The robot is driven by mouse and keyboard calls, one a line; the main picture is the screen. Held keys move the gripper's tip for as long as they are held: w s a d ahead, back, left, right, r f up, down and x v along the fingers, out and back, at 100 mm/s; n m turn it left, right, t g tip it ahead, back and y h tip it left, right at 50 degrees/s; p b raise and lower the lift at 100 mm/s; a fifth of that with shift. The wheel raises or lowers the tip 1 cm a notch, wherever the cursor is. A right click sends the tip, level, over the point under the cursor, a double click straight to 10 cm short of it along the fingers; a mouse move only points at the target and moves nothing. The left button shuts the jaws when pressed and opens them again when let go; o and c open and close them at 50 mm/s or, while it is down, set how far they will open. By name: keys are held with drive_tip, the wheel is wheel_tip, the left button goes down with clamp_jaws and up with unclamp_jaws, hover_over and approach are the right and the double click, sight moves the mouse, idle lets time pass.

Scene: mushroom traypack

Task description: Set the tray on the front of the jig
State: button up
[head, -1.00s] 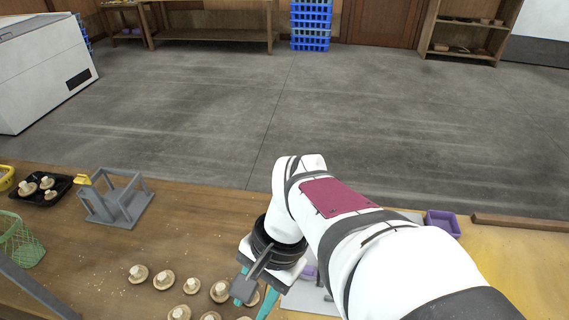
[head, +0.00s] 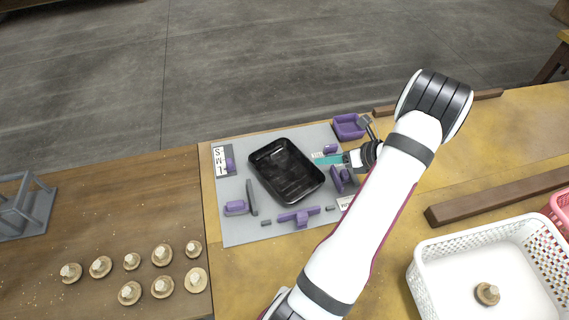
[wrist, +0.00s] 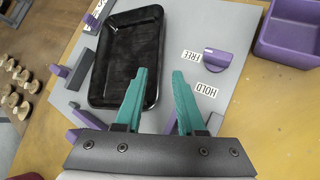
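An empty black tray (head: 263,152) lies open side up on the grey jig plate (head: 235,205), between purple stops and grey bars; it also shows in the wrist view (wrist: 97,75). My gripper (head: 322,160) is at the tray's right side. In the wrist view its two teal fingers (wrist: 160,95) are apart. The left finger overlaps the tray's near right corner in the picture; the right finger is outside the tray. I cannot tell if either touches it. A purple knob (wrist: 228,59) sits beside FREE and HOLD labels on the jig.
A purple bin (head: 349,126) stands behind the jig's right corner. Several mushrooms (head: 162,255) lie on the table at left, near a grey frame (head: 22,212). A white basket (head: 425,275) with one mushroom stands at front right. A wooden bar (head: 490,200) lies at right.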

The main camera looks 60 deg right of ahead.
sight(310, 162)
drive_tip(key=x, duration=0.6)
drive_tip(key=shift+a, duration=0.15)
clamp_jaws()
